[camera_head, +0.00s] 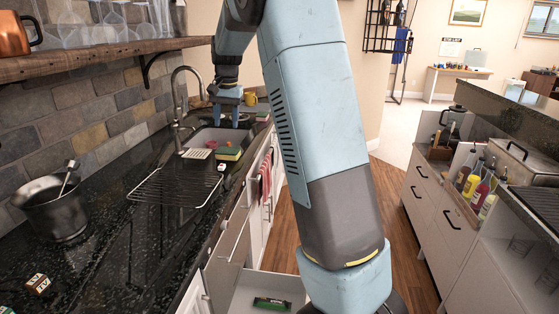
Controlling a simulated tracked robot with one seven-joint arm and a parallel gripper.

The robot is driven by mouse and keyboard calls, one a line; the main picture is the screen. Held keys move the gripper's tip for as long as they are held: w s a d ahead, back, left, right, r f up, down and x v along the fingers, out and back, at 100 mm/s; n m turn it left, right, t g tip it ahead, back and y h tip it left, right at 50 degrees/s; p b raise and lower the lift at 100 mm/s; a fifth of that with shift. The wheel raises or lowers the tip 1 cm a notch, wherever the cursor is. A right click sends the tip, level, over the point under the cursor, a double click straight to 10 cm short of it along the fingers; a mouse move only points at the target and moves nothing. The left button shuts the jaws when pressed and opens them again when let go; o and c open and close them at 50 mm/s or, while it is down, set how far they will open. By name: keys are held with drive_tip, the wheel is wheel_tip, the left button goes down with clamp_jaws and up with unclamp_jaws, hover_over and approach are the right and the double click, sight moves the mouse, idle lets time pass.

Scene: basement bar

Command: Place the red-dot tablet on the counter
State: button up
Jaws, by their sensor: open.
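No tablet with a red dot can be made out for certain. A small white and dark item (221,168) lies at the near edge of the sink, too small to identify. My gripper (227,118) is over the sink (208,136), fingers pointing down and apart, with nothing seen between them. The dark speckled counter (105,265) runs along the left wall. My arm hides part of the middle of the room.
A sponge (230,153), wire rack (175,187) and metal bucket (52,210) occupy the counter. A faucet (178,100) rises behind the sink. An open drawer (245,290) below holds a green packet (271,303). Bottles (474,180) stand at the right.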

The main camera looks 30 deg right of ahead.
drive_tip(key=s+r+n+t, duration=0.1)
drive_tip(key=s+r, duration=0.5)
drive_tip(key=s, duration=0.4)
drive_tip(key=s+f+n+t, duration=0.2)
drive_tip(key=s+n, duration=0.3)
drive_tip(key=s, duration=2.4)
drive_tip(key=shift+s+a+f+t+h, duration=0.3)
drive_tip(key=shift+s+t, duration=0.1)
drive_tip(key=shift+t, duration=0.4)
